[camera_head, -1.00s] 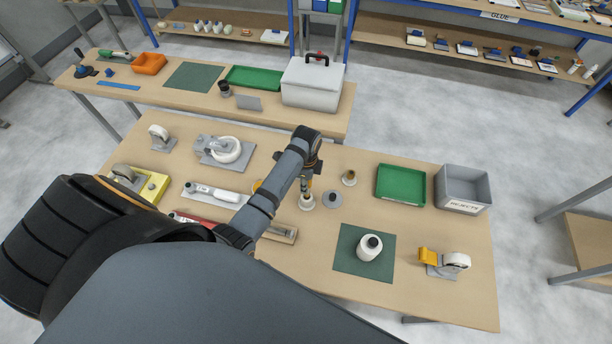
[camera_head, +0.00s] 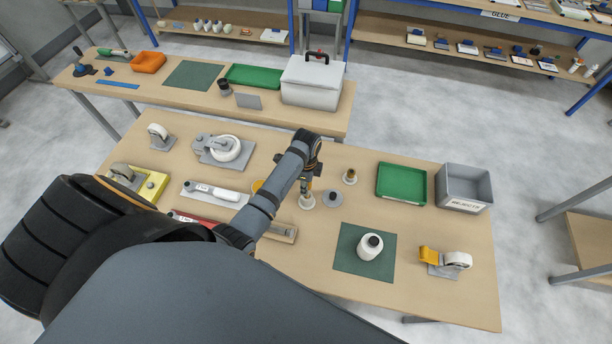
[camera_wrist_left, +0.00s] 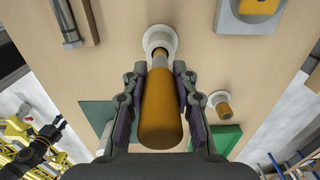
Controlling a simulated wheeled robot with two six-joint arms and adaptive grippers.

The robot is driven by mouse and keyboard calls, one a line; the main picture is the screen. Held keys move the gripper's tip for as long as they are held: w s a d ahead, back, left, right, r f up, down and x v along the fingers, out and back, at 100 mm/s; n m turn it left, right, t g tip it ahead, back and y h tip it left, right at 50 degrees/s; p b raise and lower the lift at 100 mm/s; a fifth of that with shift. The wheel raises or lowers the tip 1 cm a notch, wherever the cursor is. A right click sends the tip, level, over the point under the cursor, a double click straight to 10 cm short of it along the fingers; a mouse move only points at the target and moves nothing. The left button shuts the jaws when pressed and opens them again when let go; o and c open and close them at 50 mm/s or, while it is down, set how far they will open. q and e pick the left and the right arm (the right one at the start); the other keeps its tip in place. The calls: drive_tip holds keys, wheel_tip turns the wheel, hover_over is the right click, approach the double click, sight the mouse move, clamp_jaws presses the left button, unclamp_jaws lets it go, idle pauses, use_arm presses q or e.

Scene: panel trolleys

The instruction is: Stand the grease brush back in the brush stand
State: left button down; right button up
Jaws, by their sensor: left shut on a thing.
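My left gripper (camera_wrist_left: 160,100) is shut on the grease brush (camera_wrist_left: 161,108), whose thick orange-brown handle sits between the fingers. It also shows in the head view (camera_head: 307,184), upright below the wrist. The brush stand (camera_wrist_left: 159,38) is a white round cup; in the head view it stands on the front table (camera_head: 306,202). The brush's lower end is at the cup's opening, and its tip is hidden there. I cannot tell how deep it reaches.
A green tray (camera_head: 401,184) and a grey rejects bin (camera_head: 464,187) lie farther right.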

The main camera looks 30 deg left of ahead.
use_arm(q)
drive_tip(key=shift+f+b, duration=0.9)
drive_tip(key=shift+f, duration=1.1)
drive_tip(key=c, duration=1)
unclamp_jaws()
drive_tip(key=shift+r, duration=0.15)
wheel_tip(320, 180, up, 12)
drive_tip(key=shift+f, duration=0.1)
